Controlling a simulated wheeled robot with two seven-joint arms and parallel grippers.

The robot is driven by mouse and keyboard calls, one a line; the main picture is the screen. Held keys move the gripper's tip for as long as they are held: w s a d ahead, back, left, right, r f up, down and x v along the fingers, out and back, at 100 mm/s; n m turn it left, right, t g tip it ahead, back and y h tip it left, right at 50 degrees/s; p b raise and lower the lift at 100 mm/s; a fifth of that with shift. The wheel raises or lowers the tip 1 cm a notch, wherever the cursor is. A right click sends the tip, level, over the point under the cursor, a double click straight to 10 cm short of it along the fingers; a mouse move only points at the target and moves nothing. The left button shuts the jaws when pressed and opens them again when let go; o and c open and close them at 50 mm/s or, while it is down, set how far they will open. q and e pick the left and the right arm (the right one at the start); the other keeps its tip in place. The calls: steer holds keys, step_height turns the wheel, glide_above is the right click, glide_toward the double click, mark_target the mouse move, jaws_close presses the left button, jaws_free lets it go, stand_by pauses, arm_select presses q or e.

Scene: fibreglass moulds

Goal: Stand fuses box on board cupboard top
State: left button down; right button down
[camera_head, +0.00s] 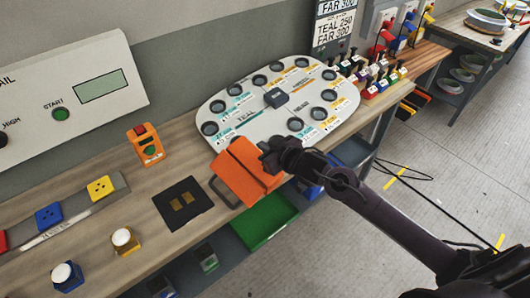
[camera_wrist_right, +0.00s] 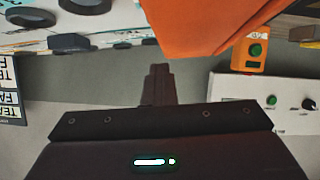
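An orange case (camera_head: 245,174) with a dark loop handle (camera_head: 222,190) is at the bench's front edge, tilted; no label on it is readable, so I cannot confirm it is the fuses box. It also shows at the top of the right wrist view (camera_wrist_right: 205,22). My right gripper (camera_head: 272,153) is at the case's upper right side, overlapping it in the head view. In the right wrist view its dark fingers (camera_wrist_right: 157,75) appear as one narrow column beside the case; whether they grip it is unclear. I cannot identify the board cupboard. My left gripper is out of view.
A black mat (camera_head: 180,203), an orange button box (camera_head: 146,145) and a sloping control panel (camera_head: 75,90) are left of the case. A green tray (camera_head: 263,222) sits below the bench.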

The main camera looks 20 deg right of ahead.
step_height(320, 180, up, 17)
steer(key=shift+d+r, duration=0.1)
steer(key=shift+c, duration=2.2)
jaws_free()
